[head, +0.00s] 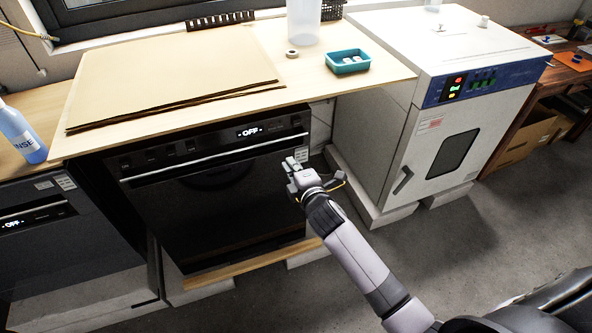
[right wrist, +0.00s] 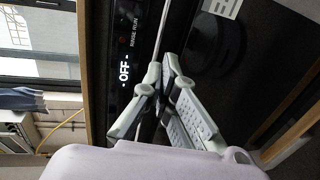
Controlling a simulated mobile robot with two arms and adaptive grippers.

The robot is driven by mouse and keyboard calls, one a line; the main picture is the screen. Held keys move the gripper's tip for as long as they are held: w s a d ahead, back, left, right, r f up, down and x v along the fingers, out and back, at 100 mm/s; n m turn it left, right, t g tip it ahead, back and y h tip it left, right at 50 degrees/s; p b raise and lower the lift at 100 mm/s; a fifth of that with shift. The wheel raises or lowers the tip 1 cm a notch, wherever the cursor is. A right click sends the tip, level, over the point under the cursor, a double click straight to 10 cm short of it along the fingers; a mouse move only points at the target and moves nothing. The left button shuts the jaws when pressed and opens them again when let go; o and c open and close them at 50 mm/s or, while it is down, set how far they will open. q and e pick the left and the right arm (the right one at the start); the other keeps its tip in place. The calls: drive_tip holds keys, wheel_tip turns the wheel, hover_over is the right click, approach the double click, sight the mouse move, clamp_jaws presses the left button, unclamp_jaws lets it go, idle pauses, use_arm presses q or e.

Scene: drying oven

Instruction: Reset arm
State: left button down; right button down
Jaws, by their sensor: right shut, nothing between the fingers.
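My right gripper (head: 293,163) is in front of the black appliance (head: 210,215) under the wooden counter, near the right end of its door handle. Its fingers also show in the right wrist view (right wrist: 172,75), shut with nothing between them. In that view the appliance's "OFF" display (right wrist: 124,70) and metal handle bar are beyond the fingertips. I cannot tell whether the fingertips touch the handle. The white drying oven (head: 450,110) stands to the right of the gripper, with its windowed door shut and its panel lights lit. My left gripper is not in view.
On the wooden counter (head: 330,85) are a flat brown board (head: 170,70), a teal tray (head: 348,62) with small pale items, a clear container (head: 303,22) and a tape roll. A blue rinse bottle (head: 22,132) stands at the left. Grey floor (head: 480,260) is open at the right.

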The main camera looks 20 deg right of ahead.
drive_tip(key=s+d+f+m+g, duration=0.1)
drive_tip(key=s+f+m+g, duration=0.2)
drive_tip(key=s+f, duration=0.6)
drive_tip(key=s+f+m+g, duration=0.2)
drive_tip(key=s+f, duration=0.3)
drive_tip(key=f, duration=0.8)
drive_tip(key=s+d+f+m+g, duration=0.1)
drive_tip(key=s+f+m+g, duration=0.2)
drive_tip(key=s+f, duration=0.7)
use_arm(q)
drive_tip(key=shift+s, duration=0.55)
use_arm(e)
drive_tip(key=s+f+m+g, duration=0.2)
drive_tip(key=s+f, duration=0.3)
drive_tip(key=s, duration=0.5)
drive_tip(key=s+f+m+g, duration=0.2)
drive_tip(key=s+f, duration=0.3)
drive_tip(key=s, duration=0.5)
drive_tip(key=s+d+f+m+g, duration=0.1)
drive_tip(key=s+f+m+g, duration=0.1)
drive_tip(key=s+f, duration=0.4)
drive_tip(key=s+m, duration=0.1)
drive_tip(key=s, duration=0.2)
drive_tip(key=shift+s+m, duration=0.3)
drive_tip(key=shift+s, duration=0.1)
